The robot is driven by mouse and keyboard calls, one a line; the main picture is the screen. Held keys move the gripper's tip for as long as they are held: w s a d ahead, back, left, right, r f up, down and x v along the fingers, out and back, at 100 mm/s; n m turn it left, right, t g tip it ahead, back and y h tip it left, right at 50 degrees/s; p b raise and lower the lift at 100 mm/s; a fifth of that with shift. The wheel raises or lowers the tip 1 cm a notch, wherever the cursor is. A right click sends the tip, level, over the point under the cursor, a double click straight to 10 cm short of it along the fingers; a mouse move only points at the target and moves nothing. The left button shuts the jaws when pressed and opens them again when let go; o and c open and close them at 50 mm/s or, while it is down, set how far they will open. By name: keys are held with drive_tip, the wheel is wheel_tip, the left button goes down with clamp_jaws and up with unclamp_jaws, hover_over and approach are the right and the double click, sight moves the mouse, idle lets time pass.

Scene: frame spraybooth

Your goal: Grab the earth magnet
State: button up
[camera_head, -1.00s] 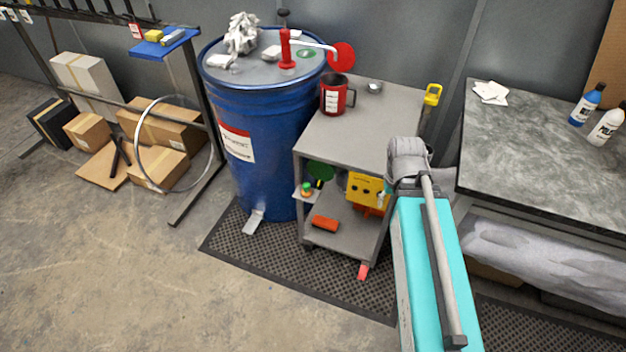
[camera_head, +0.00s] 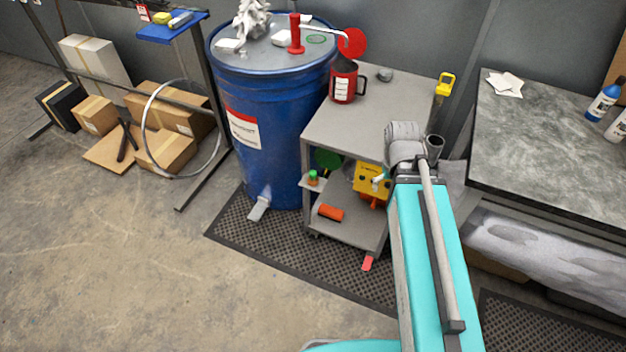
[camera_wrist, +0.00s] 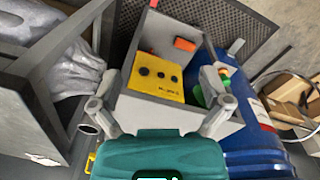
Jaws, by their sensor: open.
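I cannot tell for sure which thing is the earth magnet. A small grey round piece (camera_head: 385,75) on the cart's top, behind the red mug, may be it. A yellow box (camera_head: 372,182) with dark knobs stands on the cart's lower part; it also shows in the wrist view (camera_wrist: 157,78). My gripper (camera_wrist: 160,88) is open in the wrist view, its two fingers spread on either side of the yellow box in the picture, with nothing seen between them. In the head view only my arm's grey end shows, over the cart's right side; the fingers are not clear there.
The grey cart (camera_head: 350,125) carries a red mug (camera_head: 344,82); an orange piece (camera_head: 330,212) lies on its lower shelf. A grey tube (camera_head: 434,147) and a yellow tool (camera_head: 445,85) are at its right. A blue drum (camera_head: 270,120) stands left, a grey-topped table (camera_head: 550,130) right.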

drive_tip(key=w+a+f+n+h+b, duration=0.35)
drive_tip(key=w+f+n+b, duration=0.25)
drive_tip(key=f+b, duration=0.3)
drive_tip(key=n+t+h+b, duration=0.6)
drive_tip(key=n+t+b, duration=0.3)
drive_tip(key=n+b, duration=1.35)
approach(312, 180)
drive_tip(key=s+a+m+b, duration=0.1)
drive_tip(key=s+m+b, duration=0.1)
drive_tip(key=m+b, duration=0.1)
drive_tip(key=shift+w+a+r+n, duration=0.15)
drive_tip(key=shift+a+r+n, duration=0.1)
drive_tip(key=shift+a+r, duration=0.15)
drive_tip(key=shift+d+b, duration=0.1)
drive_tip(key=shift+b, duration=0.2)
drive_tip(key=b+x, duration=0.3)
drive_tip(key=x, duration=0.4)
drive_tip(key=shift+w+f, duration=0.15)
drive_tip(key=shift+w+d+f, duration=0.15)
drive_tip(key=shift+w+d, duration=0.25)
drive_tip(key=shift+w, duration=0.05)
